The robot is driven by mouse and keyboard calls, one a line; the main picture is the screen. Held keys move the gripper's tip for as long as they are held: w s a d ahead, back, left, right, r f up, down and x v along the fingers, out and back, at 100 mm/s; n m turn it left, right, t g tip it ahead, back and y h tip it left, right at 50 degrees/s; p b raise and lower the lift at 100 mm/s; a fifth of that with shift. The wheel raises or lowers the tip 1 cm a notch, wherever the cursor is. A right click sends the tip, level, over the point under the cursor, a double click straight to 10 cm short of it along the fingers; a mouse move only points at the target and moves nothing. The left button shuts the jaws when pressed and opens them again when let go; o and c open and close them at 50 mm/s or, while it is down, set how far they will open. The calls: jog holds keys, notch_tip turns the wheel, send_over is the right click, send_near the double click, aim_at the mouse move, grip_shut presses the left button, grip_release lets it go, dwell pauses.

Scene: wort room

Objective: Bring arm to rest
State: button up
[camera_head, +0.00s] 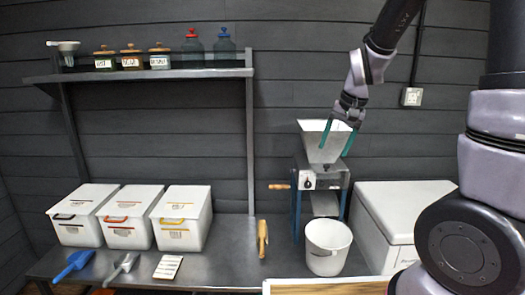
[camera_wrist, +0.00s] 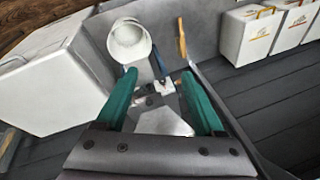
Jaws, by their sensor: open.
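My gripper (camera_head: 337,138) is at the end of my raised arm, just in front of and above the mill's hopper (camera_head: 322,146) in the head view. Its two teal fingers (camera_wrist: 160,100) are spread apart, and I see nothing held between them. In the wrist view the grey hopper (camera_wrist: 163,122) shows between and beyond the fingers. I cannot tell whether a finger touches it. The mill (camera_head: 322,185) stands on the bench with a wooden crank handle at its left. A white bucket (camera_head: 328,252) stands in front of it.
A large white box (camera_head: 405,205) is right of the mill. Three white lidded bins (camera_head: 128,238) stand left, with a blue scoop (camera_head: 72,265), a grey scoop (camera_head: 122,268) and a label card (camera_head: 168,267) before them. A wall shelf (camera_head: 150,74) holds jars and bottles.

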jog(key=s+d+r+t, duration=0.2)
jog(key=s+r, duration=0.6)
jog(key=s+d+r+t, duration=0.2)
jog(key=s+r, duration=0.5)
jog(key=s, duration=0.1)
jog(key=shift+s+r, duration=0.3)
jog(key=shift+r, duration=0.1)
dwell(1.7)
